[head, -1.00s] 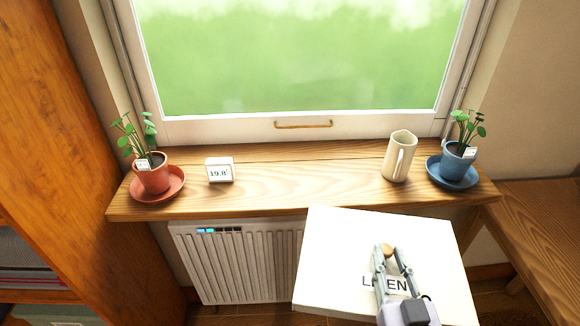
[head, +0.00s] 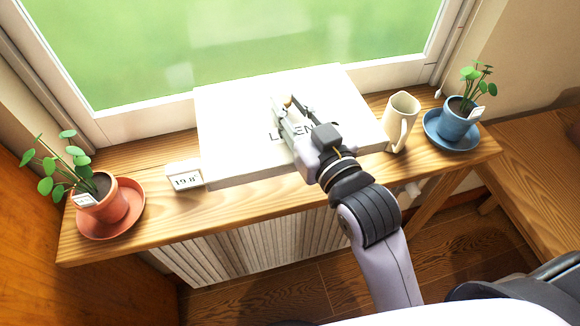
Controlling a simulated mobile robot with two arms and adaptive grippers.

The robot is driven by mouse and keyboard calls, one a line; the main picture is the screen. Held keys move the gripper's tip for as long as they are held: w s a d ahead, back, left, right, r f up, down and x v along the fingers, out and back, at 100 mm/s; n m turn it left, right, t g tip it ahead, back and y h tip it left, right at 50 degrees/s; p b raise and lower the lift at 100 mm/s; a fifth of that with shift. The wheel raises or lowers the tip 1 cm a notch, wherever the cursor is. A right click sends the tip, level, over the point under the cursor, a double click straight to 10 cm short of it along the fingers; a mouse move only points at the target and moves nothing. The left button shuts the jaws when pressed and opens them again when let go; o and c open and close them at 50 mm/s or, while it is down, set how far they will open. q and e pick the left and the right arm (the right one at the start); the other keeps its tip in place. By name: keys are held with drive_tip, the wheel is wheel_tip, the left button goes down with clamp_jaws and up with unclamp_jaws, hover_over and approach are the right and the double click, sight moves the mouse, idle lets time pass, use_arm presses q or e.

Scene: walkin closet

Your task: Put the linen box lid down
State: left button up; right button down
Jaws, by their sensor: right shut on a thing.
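The linen box lid (head: 235,110) is a flat white panel with dark lettering, partly hidden by my gripper. It is over the wooden window shelf (head: 130,245), between the small display and the cream jug. Its front edge is at or just above the shelf surface; I cannot tell whether it rests fully. My right gripper (head: 288,103) is shut on the knob in the middle of the lid, with the arm reaching in from the lower right. My left gripper is not in view.
The cream jug (head: 401,122) stands close to the lid's right edge. The small white display (head: 185,176) is close to its left edge. A terracotta pot (head: 108,203) and a blue pot (head: 455,122) stand at the shelf ends. The window is behind, a radiator (head: 240,245) below.

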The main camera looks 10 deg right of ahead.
wheel_tip(320, 180, down, 16)
drive_tip(key=shift+w+r+b, duration=0.15)
drive_tip(key=shift+b, duration=0.4)
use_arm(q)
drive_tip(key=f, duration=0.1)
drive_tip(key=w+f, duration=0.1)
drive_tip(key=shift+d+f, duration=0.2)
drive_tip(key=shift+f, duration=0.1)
use_arm(e)
drive_tip(key=shift+f, duration=0.25)
drive_tip(key=shift+f, duration=0.1)
drive_tip(key=c, duration=1.4)
unclamp_jaws()
drive_tip(key=shift+o, duration=0.3)
